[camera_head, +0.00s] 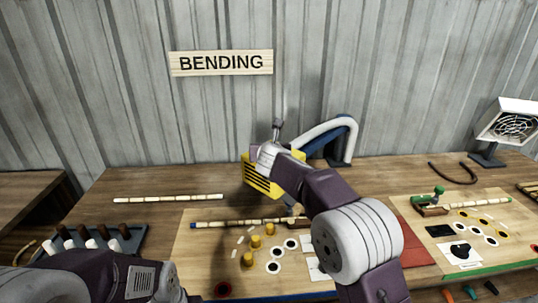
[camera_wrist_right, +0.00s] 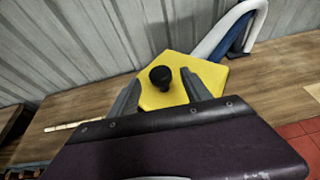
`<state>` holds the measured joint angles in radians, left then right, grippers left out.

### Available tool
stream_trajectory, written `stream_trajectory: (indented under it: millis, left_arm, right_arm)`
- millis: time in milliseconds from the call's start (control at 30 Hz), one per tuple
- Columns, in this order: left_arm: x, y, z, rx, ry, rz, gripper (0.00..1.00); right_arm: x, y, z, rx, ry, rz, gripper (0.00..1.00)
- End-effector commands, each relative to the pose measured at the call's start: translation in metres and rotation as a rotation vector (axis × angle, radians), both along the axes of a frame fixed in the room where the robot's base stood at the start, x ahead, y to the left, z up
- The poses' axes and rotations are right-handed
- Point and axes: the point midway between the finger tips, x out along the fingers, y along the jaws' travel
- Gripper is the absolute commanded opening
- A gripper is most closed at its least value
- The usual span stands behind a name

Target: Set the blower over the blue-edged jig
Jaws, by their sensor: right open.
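The blower, a yellow box with a black slatted front (camera_head: 259,180), stands on the table behind the pegged board. It also shows in the right wrist view as a yellow top (camera_wrist_right: 180,68) with a black knob (camera_wrist_right: 160,76). My right gripper (camera_wrist_right: 162,92) is open, its fingers on either side of the knob; contact cannot be told. In the head view my right wrist hides the gripper and part of the blower. The blue-edged jig (camera_head: 203,262) is a pale board with yellow pegs and a blue front strip. My left arm shows low left; its gripper is out of frame.
A white and blue arch (camera_head: 338,140) stands just right of the blower. A rattan pole (camera_head: 245,222) lies across the jig, and another (camera_head: 168,198) lies behind left. A rack (camera_head: 92,243) stands left. A green-edged board (camera_head: 470,230) and a fan (camera_head: 508,124) are right.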

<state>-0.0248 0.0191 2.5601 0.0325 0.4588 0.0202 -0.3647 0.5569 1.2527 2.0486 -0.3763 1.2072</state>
Motion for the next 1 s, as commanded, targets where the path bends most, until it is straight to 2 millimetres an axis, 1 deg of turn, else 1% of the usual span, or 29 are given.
stream_trajectory:
  millis: [33,100,233,333,533,600,667,733,767,800,833,900,967,1000]
  left_arm:
    - [0.0,0.0,-0.007,0.0,0.0,0.0,0.36]
    - [0.0,0.0,-0.009,0.0,0.0,0.0,0.36]
    - [0.0,0.0,-0.011,0.0,0.0,0.0,0.36]
    - [0.0,0.0,-0.011,0.0,0.0,0.0,0.36]
    - [0.0,0.0,-0.01,0.0,0.0,0.0,0.36]
    - [0.0,0.0,-0.01,0.0,0.0,0.0,0.36]
    - [0.0,0.0,-0.01,0.0,0.0,0.0,0.36]
    - [0.0,0.0,-0.01,0.0,0.0,0.0,0.36]
    - [0.0,0.0,-0.01,0.0,0.0,0.0,0.36]
    - [0.0,0.0,-0.01,0.0,0.0,0.0,0.36]
    - [0.0,0.0,-0.01,0.0,0.0,0.0,0.36]
    - [0.0,0.0,-0.01,0.0,0.0,0.0,0.36]
    - [0.0,0.0,-0.01,0.0,0.0,0.0,0.36]
    - [0.0,0.0,-0.01,0.0,0.0,0.0,0.36]
  right_arm:
    - [-0.01,0.0,0.001,-0.001,-0.001,0.0,0.57]
    - [-0.021,0.0,0.008,0.0,-0.002,0.001,0.57]
    - [-0.034,0.0,0.013,0.0,0.0,0.0,0.57]
    - [-0.037,-0.001,0.014,0.0,0.001,-0.001,0.57]
    - [-0.037,-0.001,0.015,0.0,0.002,-0.001,0.57]
    - [-0.036,-0.005,0.015,0.0,0.001,-0.009,0.57]
    - [-0.034,-0.017,0.021,0.003,-0.008,-0.028,0.57]
    - [-0.035,-0.042,0.035,0.011,-0.028,-0.067,0.57]
    - [-0.038,-0.058,0.035,0.003,-0.024,-0.089,0.57]
    - [-0.044,-0.081,0.031,-0.046,-0.016,-0.109,0.57]
    - [-0.049,-0.098,0.027,-0.108,-0.009,-0.11,0.57]
    - [-0.063,-0.123,0.013,-0.31,0.007,-0.04,0.57]
    - [-0.075,-0.133,-0.003,-0.5,0.032,0.065,0.57]
    - [-0.086,-0.137,-0.017,-0.635,0.058,0.154,0.57]
